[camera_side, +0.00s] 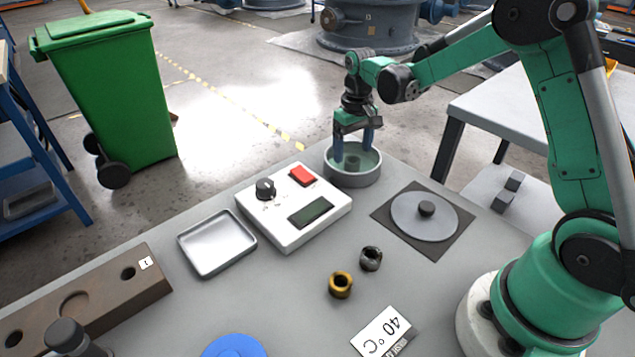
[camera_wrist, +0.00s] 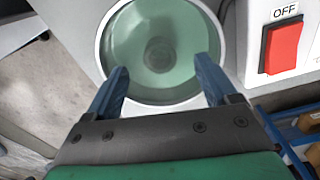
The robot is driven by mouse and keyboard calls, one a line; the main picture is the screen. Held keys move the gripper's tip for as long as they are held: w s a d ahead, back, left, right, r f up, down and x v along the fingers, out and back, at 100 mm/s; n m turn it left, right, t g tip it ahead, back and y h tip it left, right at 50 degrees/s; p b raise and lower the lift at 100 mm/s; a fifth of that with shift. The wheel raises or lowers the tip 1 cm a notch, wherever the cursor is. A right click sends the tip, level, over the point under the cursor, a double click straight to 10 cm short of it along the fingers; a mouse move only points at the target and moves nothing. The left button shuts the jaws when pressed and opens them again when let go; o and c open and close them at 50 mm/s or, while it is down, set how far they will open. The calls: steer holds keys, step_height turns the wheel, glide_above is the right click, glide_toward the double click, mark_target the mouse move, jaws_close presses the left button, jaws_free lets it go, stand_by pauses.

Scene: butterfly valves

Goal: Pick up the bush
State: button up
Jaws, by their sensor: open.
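A small dark round bush (camera_side: 353,163) sits inside a round grey bowl (camera_side: 353,181) of greenish liquid at the table's far edge. In the wrist view the bush (camera_wrist: 158,53) looks blurred through the liquid, near the middle of the bowl (camera_wrist: 101,45). My gripper (camera_side: 353,148) points down over the bowl, its blue fingers open and apart on either side of the bush. In the wrist view the open fingers (camera_wrist: 162,68) reach over the near rim, with the bush ahead between them. I cannot tell whether they touch the liquid.
A white control box (camera_side: 293,205) with a red switch stands close beside the bowl. A brown block (camera_side: 85,303) is at left.

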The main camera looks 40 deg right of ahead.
steer(key=shift+f, duration=1.15)
jaws_close()
steer(key=shift+r, duration=0.1)
